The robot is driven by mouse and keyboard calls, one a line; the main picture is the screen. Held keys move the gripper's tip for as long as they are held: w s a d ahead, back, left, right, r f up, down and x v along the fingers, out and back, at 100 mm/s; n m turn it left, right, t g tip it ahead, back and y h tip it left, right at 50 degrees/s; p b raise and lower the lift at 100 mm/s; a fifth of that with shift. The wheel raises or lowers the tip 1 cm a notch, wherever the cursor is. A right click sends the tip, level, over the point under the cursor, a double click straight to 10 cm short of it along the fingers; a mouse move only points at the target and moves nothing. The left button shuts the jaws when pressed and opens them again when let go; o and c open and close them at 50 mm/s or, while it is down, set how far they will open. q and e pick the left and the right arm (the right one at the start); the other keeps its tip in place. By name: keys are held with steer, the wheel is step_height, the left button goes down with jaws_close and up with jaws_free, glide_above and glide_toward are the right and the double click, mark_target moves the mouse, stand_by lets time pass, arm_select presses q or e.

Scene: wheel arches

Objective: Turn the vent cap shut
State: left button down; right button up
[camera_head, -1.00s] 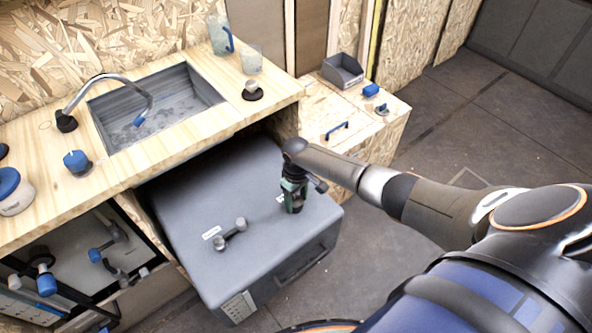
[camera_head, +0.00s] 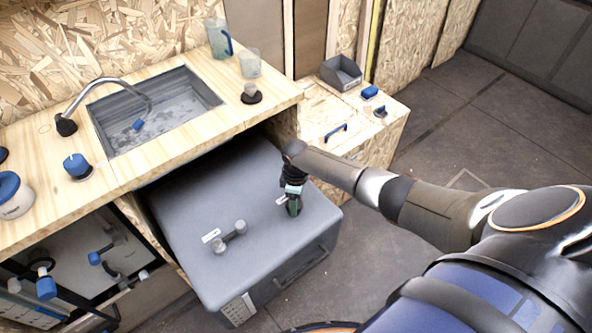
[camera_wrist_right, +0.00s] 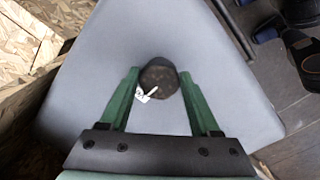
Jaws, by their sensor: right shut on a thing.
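My right gripper (camera_head: 293,208) points down at the right part of the tank top and is shut on the cap. The gripper and arm hide the cap in the head view. A small white label (camera_wrist_right: 142,95) lies beside the cap. My left gripper is in neither view.
A grey fitting (camera_head: 230,235) with two raised ends stands on the tank, left of my gripper. The wooden counter (camera_head: 250,110) with a sink (camera_head: 165,105) overhangs the tank's back. A low cabinet (camera_head: 345,118) stands behind. Floor is free at right.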

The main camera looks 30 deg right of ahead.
stand_by(0.3)
steer(key=o, duration=1.4)
steer(key=shift+r, duration=0.1)
step_height(320, 180, up, 12)
steer(key=p, duration=0.2)
steer(key=shift+r+p, duration=0.2)
steer(key=shift+p, duration=0.15)
